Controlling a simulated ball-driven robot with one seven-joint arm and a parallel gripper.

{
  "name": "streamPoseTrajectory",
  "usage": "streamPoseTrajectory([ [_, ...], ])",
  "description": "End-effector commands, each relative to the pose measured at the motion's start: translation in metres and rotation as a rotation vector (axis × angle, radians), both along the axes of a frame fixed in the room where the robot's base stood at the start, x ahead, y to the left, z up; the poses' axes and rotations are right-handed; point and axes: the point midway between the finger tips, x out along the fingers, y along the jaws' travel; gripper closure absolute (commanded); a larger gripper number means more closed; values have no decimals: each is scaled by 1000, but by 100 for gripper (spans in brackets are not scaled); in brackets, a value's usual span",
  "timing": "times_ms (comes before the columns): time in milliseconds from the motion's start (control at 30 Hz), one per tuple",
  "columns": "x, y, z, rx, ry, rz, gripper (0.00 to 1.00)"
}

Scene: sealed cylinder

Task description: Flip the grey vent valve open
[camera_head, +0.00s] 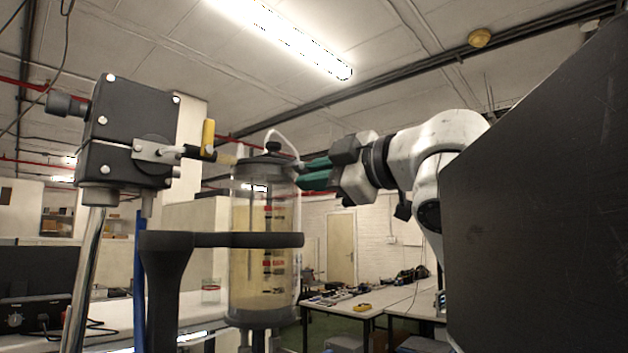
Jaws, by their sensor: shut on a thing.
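A clear sealed cylinder (264,220) with a dark cap (272,147) stands upright, with pale yellowish contents and red and black markings. My gripper (303,171) reaches in from the right at the cylinder's upper right edge. Its green fingers are shut on a small dark piece there, which I take to be the grey vent valve (298,166). The fingers mostly hide this piece, so I cannot tell its lever's position. A white tube (287,137) curves over the cap and down towards the fingertips.
A dark grey box (127,133) on a metal post stands left, joined to the cylinder by a fitting with an upright yellow lever (208,136). A dark ring bracket (200,241) surrounds the cylinder. Tables (345,308) with clutter stand behind. A large dark panel fills the right.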

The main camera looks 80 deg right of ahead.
Motion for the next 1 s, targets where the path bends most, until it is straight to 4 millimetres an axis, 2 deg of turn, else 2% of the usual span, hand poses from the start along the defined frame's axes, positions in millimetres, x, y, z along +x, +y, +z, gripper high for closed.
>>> streamPoseTrajectory([
  [500, -1, -2, 9, -339, 209, 2, 100],
  [1000, -1, -2, 12, -449, 278, 1, 100],
])
